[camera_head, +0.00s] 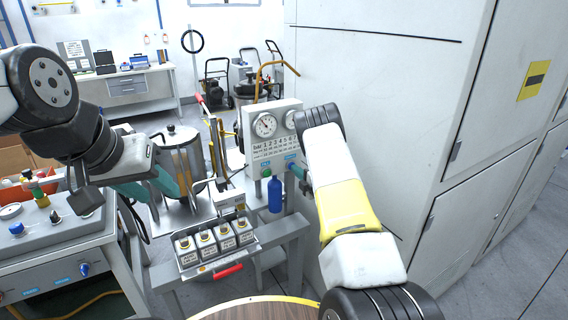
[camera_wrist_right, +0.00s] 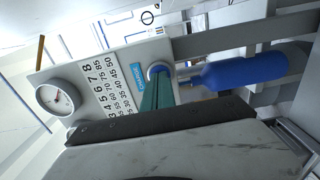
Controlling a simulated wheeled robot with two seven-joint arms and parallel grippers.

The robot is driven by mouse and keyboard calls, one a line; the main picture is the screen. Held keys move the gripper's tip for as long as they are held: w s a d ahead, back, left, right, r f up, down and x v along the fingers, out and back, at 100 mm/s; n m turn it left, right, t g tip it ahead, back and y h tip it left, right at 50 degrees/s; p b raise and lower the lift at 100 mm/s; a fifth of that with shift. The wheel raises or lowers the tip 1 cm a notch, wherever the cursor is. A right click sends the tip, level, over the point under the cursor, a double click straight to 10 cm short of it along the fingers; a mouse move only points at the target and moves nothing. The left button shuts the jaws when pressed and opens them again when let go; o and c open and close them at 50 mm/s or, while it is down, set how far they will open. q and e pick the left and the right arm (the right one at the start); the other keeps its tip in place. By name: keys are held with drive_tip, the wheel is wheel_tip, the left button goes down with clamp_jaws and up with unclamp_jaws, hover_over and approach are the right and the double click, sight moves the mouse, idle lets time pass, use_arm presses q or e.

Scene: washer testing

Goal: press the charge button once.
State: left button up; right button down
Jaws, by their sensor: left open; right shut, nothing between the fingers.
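The grey gauge panel (camera_head: 272,135) stands in the middle of the head view, with two dials and a number table. A green button (camera_head: 266,172) is low on it, and a small blue label (camera_head: 291,156) is further right. My left gripper (camera_head: 160,186) is open, left of the panel.
A blue bottle (camera_head: 275,194) stands just below the panel. A rack of several labelled blocks (camera_head: 218,246) with a red handle is in front. A metal tank (camera_head: 180,160) stands behind my left gripper. A large white cabinet (camera_head: 375,90) closes off the right side.

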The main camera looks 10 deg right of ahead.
drive_tip(key=shift+w+a, duration=0.1)
drive_tip(key=shift+w, duration=0.15)
drive_tip(key=v, duration=0.7)
idle(0.3)
drive_tip(key=v, duration=0.6)
idle(0.5)
